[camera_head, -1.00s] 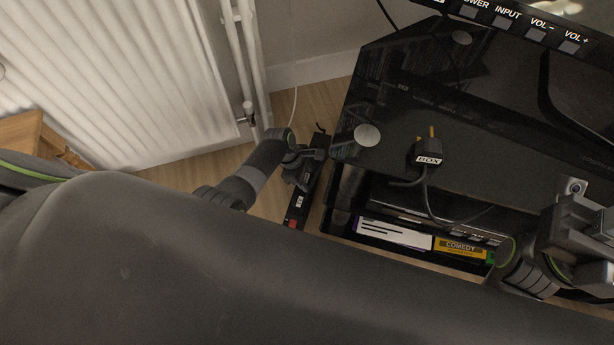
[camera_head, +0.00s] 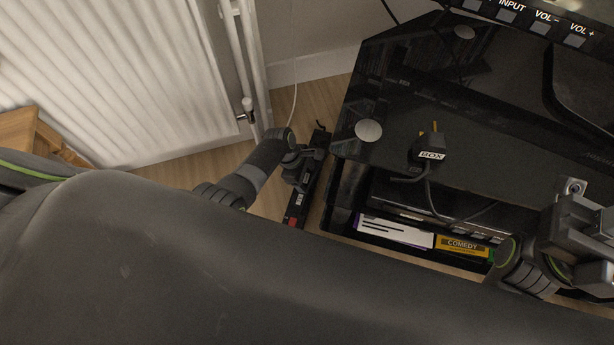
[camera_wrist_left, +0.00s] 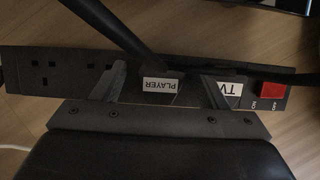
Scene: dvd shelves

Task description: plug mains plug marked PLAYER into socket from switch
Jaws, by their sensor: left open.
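The black power strip (camera_head: 297,207) lies on the floor left of the TV stand; it also spans the left wrist view (camera_wrist_left: 70,68). In that view the black plug marked PLAYER (camera_wrist_left: 160,85) sits on the strip, beside the plug marked TV (camera_wrist_left: 229,90). Bare sockets show at the left and a red switch (camera_wrist_left: 273,91) at the right. My left gripper (camera_wrist_left: 162,74) is open, with one finger on each side of the PLAYER plug. Whether the plug is fully seated is hidden. My right gripper (camera_head: 592,228) is at the right edge, its jaws unclear.
A plug marked BOX (camera_head: 431,153) lies on the black glass TV stand (camera_head: 385,105). Disc cases (camera_head: 395,231) and a player are on the shelf below. A white radiator (camera_head: 110,80) and pipes stand at the left. Dark cables cross the strip in the left wrist view.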

